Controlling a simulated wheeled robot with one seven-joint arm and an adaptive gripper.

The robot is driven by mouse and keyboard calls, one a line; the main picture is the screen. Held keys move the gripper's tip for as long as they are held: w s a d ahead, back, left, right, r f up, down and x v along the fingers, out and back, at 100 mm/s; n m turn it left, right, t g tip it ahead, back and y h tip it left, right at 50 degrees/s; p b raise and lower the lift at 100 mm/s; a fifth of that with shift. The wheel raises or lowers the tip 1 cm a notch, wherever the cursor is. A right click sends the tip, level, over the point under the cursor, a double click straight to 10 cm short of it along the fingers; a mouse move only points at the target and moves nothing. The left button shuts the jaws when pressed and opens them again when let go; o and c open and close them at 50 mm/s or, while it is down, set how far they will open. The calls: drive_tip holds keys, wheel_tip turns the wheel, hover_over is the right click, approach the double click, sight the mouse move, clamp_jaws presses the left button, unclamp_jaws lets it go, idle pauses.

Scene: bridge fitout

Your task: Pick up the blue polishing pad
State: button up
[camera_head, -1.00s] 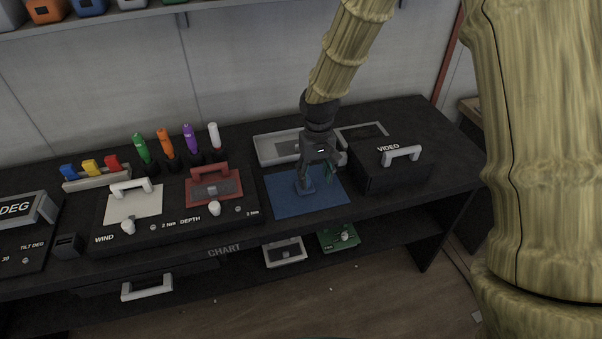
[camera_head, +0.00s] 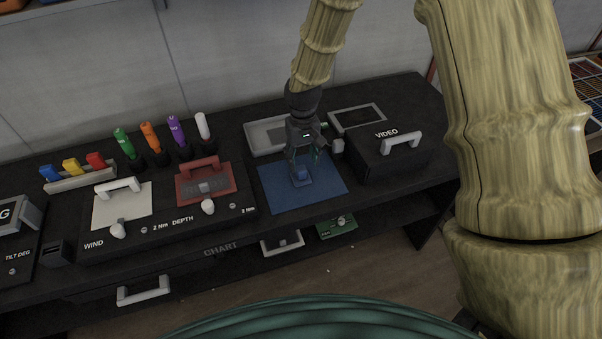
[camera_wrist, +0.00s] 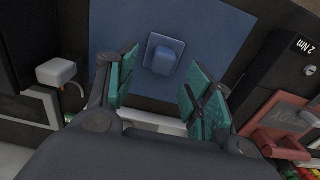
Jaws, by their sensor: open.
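The blue polishing pad (camera_head: 302,177) is a small block with a raised grip, lying on a flat blue mat (camera_head: 325,196) on the dark bench. In the wrist view the pad (camera_wrist: 163,54) sits on the mat (camera_wrist: 215,30), beyond the fingertips and roughly between them. My gripper (camera_head: 303,160) points down over the mat, just above and behind the pad. In the wrist view my gripper (camera_wrist: 160,88) is open, its teal finger pads apart with nothing between them. Whether a finger touches the pad cannot be told.
A black VIDEO box (camera_head: 388,153) with a white handle stands right of the mat. A grey tray (camera_head: 262,139) lies behind it. The WIND and DEPTH console (camera_head: 165,220) is on the left, with several coloured upright tools (camera_head: 150,138) behind it.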

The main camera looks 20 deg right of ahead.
sight(301, 168)
drive_tip(key=shift+s+f, duration=0.1)
drive_tip(key=shift+s, duration=0.1)
drive_tip(key=shift+f+p, duration=0.25)
drive_tip(key=shift+p, duration=0.05)
drive_tip(key=shift+w+a+f+p, duration=0.1)
drive_tip(key=shift+f+p, duration=0.15)
drive_tip(key=shift+f, duration=0.15)
drive_tip(key=shift+w+a+f+p, duration=0.1)
drive_tip(key=shift+f+p, duration=0.1)
drive_tip(key=shift+f, duration=0.15)
drive_tip(key=shift+f+p, duration=0.5)
drive_tip(key=shift+f, duration=1.1)
drive_tip(key=shift+s, duration=0.1)
drive_tip(key=c, duration=1.1)
